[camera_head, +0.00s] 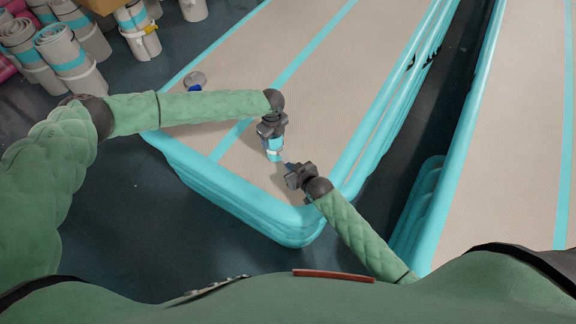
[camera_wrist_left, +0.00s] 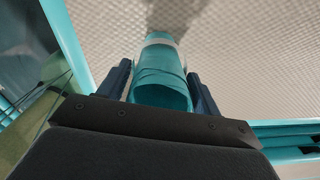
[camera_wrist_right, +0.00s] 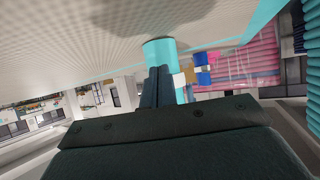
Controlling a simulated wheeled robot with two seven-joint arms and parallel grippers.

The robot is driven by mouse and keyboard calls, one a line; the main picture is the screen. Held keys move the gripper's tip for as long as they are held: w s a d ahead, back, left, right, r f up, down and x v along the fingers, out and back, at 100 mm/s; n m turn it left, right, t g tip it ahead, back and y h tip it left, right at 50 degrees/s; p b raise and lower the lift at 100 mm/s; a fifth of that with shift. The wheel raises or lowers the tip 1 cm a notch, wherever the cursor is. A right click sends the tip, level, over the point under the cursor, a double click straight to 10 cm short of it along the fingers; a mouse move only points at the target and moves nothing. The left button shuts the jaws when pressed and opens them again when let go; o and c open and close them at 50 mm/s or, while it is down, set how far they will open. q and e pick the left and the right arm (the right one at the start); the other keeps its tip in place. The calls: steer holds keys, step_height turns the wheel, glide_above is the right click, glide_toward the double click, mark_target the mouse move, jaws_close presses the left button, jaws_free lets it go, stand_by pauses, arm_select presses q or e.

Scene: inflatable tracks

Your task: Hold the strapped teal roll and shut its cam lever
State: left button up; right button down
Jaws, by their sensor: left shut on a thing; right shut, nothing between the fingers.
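The strapped teal roll (camera_head: 274,155) stands upright on the beige top of the inflatable track (camera_head: 240,160), near its front end. My left gripper (camera_head: 272,138) is shut on the roll from above. In the left wrist view the teal roll (camera_wrist_left: 161,85) sits between the two fingers, with a pale strap around it. My right gripper (camera_head: 286,164) is shut and empty, close beside the roll on its right. In the right wrist view the closed fingers (camera_wrist_right: 158,86) overlap the teal roll (camera_wrist_right: 160,50), and a white strap part (camera_wrist_right: 180,80) shows beside them. The cam lever is too small to make out.
A grey round thing with a blue part (camera_head: 195,80) lies on the track farther back. Several rolled mats (camera_head: 70,55) stand on the floor at the upper left. A second track (camera_head: 520,150) lies to the right, across a dark gap.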

steer(key=s+d, duration=0.2)
steer(key=s, duration=0.1)
steer(key=s+d, duration=0.1)
steer(key=s, duration=0.2)
steer(key=s+d+f, duration=0.1)
steer(key=s+d, duration=0.1)
steer(key=s, duration=0.1)
steer(key=shift+s+d, duration=0.3)
steer(key=shift+s, duration=0.1)
steer(key=shift+w+r, duration=0.15)
step_height(320, 180, up, 15)
steer(key=w+a, duration=0.1)
steer(key=shift+w+f+g, duration=0.2)
steer(key=shift+w+g, duration=0.15)
steer(key=shift+g, duration=0.05)
